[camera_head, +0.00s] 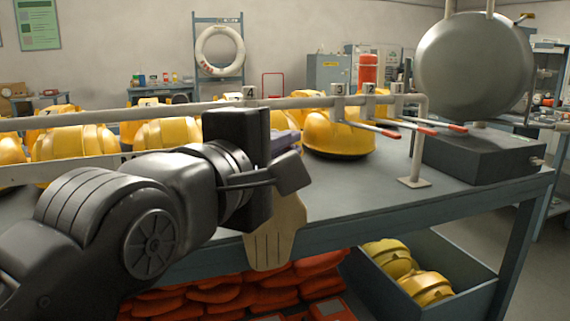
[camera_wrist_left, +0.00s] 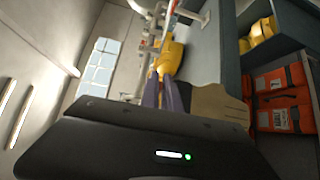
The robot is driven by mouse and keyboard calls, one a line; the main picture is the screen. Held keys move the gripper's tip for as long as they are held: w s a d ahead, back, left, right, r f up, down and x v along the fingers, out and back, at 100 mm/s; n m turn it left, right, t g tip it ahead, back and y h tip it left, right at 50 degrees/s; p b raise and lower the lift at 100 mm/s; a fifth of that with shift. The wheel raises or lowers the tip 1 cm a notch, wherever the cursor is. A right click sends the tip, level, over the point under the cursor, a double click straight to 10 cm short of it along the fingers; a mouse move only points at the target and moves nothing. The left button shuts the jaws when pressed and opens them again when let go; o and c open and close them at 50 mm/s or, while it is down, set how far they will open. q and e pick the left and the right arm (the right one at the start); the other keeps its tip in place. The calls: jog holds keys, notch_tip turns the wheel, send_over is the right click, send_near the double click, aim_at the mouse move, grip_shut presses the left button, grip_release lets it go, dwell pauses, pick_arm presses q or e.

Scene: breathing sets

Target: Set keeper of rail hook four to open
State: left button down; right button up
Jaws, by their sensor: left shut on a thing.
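My left gripper (camera_head: 287,160) is at the rail (camera_head: 300,102), just below and right of the number plate (camera_head: 249,92) that stands left of plates 3, 2 and 1. Its digit is too small to read surely. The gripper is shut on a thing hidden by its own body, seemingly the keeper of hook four. In the left wrist view, purple fingers (camera_wrist_left: 162,94) reach toward the rail. Hook 3 (camera_head: 375,129) and its neighbours stick out with red tips, clear of the gripper. A tan, mitten-shaped piece (camera_head: 275,236) hangs below the gripper. My right gripper is out of view.
Yellow breathing-set cases (camera_head: 340,135) stand on the grey bench (camera_head: 385,185) behind the rail. A rail post (camera_head: 416,150) and a round grey tank (camera_head: 475,65) stand at the right. Orange packs (camera_head: 215,298) and a grey bin (camera_head: 460,295) are below.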

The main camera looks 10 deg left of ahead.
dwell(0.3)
pick_arm(q)
jog(key=c, duration=1.6)
grip_release()
jog(key=shift+s, duration=0.15)
jog(key=v, duration=0.7)
jog(key=shift+s, duration=0.25)
